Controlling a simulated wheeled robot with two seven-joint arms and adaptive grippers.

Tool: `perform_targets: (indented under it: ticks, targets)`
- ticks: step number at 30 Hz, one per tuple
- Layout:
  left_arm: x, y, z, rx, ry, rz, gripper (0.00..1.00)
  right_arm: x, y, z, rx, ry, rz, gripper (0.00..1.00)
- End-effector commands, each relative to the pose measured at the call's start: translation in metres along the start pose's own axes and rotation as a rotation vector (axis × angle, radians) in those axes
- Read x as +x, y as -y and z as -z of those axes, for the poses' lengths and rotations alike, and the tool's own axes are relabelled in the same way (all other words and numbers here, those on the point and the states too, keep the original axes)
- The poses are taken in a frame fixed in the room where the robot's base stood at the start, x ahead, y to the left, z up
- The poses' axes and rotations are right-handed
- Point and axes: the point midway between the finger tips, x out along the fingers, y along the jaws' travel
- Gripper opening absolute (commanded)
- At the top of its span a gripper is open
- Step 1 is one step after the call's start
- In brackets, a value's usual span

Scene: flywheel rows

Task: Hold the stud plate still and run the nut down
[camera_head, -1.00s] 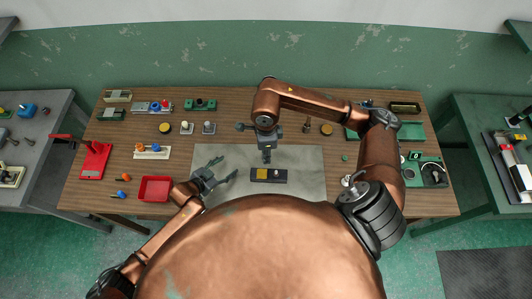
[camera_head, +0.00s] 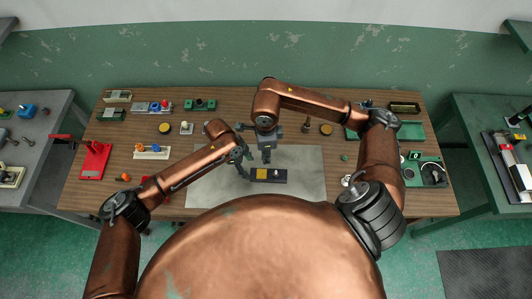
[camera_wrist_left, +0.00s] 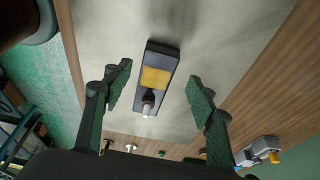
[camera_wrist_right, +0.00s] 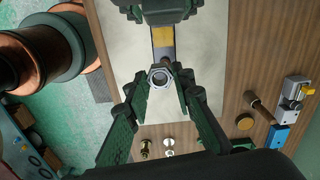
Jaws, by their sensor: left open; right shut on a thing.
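The stud plate (camera_head: 270,177) is a dark bar with a yellow patch and an upright stud, lying on the grey mat. The left wrist view shows the plate (camera_wrist_left: 168,54) between my spread fingers, with gaps on both sides. My left gripper (camera_wrist_left: 158,82) is open and empty. In the head view it is at the plate's left end. My right gripper (camera_head: 267,158) points down above the plate. In the right wrist view its fingertips are shut on a hexagonal nut (camera_wrist_right: 161,78), seen near the stud. I cannot tell the nut's height above the stud.
The grey mat (camera_head: 310,165) is otherwise bare. Knobs, blocks and small fixtures stand along the back, with a red clamp stand (camera_head: 95,160) at the left and a green fixture (camera_head: 425,172) at the right. My left forearm mostly hides the red tray (camera_head: 150,190).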

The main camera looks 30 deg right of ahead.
Motion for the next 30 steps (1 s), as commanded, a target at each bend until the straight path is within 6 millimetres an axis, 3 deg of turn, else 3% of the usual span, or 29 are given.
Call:
perform_targets:
  ticks: [9,15,28,30]
  targets:
    - [0.045,-0.001,0.001,-0.003,-0.001,-0.001,0.52,0.0,0.0,0.0,0.0,0.0,0.0,0.0]
    - [0.063,0.0,0.0,-0.002,-0.001,0.001,0.52,0.0,0.0,0.0,0.0,0.0,0.0,0.0]
    - [0.069,0.0,0.0,-0.002,-0.001,0.002,0.52,0.0,0.0,0.0,0.0,0.0,0.0,0.0]
    - [0.069,0.0,0.0,-0.002,-0.001,0.002,0.47,0.0,0.0,0.0,0.0,0.0,0.0,0.0]
